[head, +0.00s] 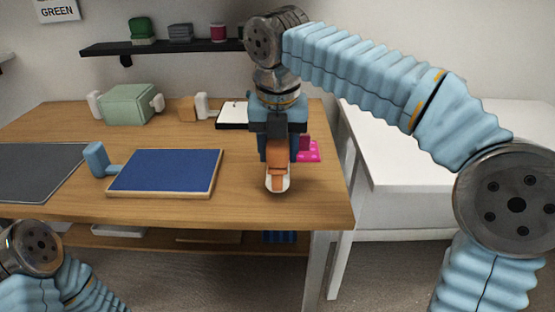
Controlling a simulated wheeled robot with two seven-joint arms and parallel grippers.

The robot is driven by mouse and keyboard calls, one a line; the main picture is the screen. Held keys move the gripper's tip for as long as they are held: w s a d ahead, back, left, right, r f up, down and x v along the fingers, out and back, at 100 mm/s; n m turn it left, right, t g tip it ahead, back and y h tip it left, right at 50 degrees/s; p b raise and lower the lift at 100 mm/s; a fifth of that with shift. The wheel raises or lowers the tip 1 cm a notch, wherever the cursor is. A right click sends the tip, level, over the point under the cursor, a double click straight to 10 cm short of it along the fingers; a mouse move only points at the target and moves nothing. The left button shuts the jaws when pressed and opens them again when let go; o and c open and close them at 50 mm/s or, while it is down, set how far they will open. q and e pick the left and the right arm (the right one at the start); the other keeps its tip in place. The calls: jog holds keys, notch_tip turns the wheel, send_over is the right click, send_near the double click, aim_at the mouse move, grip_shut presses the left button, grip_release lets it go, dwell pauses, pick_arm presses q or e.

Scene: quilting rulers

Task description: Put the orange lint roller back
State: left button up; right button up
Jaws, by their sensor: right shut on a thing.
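My right gripper (277,160) reaches down from above over the right part of the wooden table. It is shut on the orange lint roller (277,181), which shows below the fingers as an orange part with a pale, rounded end. The lint roller's upper part is hidden by the gripper. I cannot tell whether its lower end touches the tabletop. My left arm shows only at the bottom left corner, and its gripper is out of view.
A blue wood-edged board (165,172) lies left of the gripper, with a blue handled object (97,160) beside it. A pink item (312,151) lies just behind the gripper. A green box (130,104) and a black-edged white tray (232,115) stand farther back. A shelf (200,47) hangs above.

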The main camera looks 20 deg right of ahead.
jog(key=shift+s+a+f+p, duration=0.1)
jog(key=shift+f+p, duration=0.35)
jog(key=shift+f, duration=0.55)
jog(key=shift+f, duration=0.1)
jog(key=shift+f, duration=0.15)
jog(key=o, duration=1.1)
